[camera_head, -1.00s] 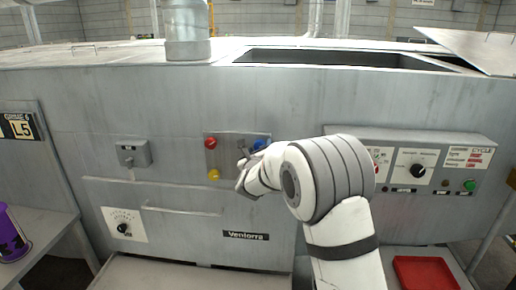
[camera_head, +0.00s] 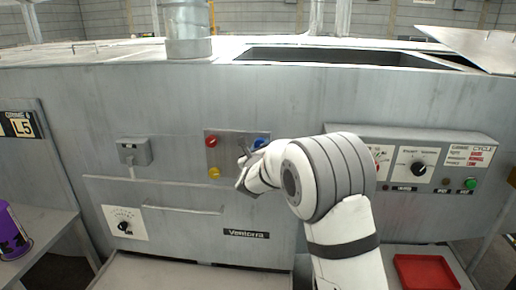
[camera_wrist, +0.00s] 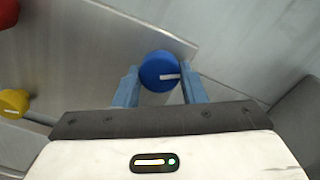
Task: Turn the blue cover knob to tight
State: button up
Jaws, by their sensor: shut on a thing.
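The blue cover knob (camera_wrist: 158,68) is a round knob with a white pointer line, mounted on a metal plate (camera_wrist: 100,45) on the machine front. In the wrist view its line points to the right and slightly up. In the head view the knob (camera_head: 260,143) is partly hidden behind my gripper. My gripper (camera_wrist: 160,82) has one blue finger on each side of the knob and is shut on it. In the head view my gripper (camera_head: 246,156) reaches the plate from the right, its tips hard to make out.
A red knob (camera_head: 211,141) and a yellow knob (camera_head: 214,173) sit on the same plate. A control panel (camera_head: 440,150) is to the right. A drawer front (camera_head: 165,193) lies below left. A red tray (camera_head: 425,275) and a purple can (camera_head: 10,235) stand low at the sides.

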jog(key=shift+f+m+b, duration=0.3)
jog(key=shift+f+b, duration=0.1)
jog(key=shift+b, duration=0.65)
jog(key=shift+f+m+b, duration=0.2)
jog(key=shift+m+b, duration=0.3)
jog(key=shift+b, duration=0.75)
jog(key=m+b, duration=0.1)
jog(key=b, duration=0.3)
jog(key=shift+f+m, duration=0.2)
jog(key=shift+m, duration=0.1)
jog(key=m+b, duration=0.3)
jog(key=b, duration=0.3)
jog(key=shift+a+m+b, duration=0.15)
jog(key=shift+m+b, duration=0.15)
jog(key=shift+b, duration=0.05)
jog(key=shift+a+r+m+b, duration=0.1)
jog(key=shift+r+m+b, duration=0.1)
jog(key=shift+m+b, duration=2.5)
jog(key=shift+r+m+b, duration=0.2)
jog(key=shift+m+b, duration=2.25)
jog(key=shift+b, duration=0.5)
jog(key=shift+a+r+m+b, duration=0.1)
jog(key=shift+r+m+b, duration=0.1)
jog(key=shift+m+b, duration=2.5)
jog(key=shift+r, duration=0.1)
jog(key=shift+d, duration=0.1)
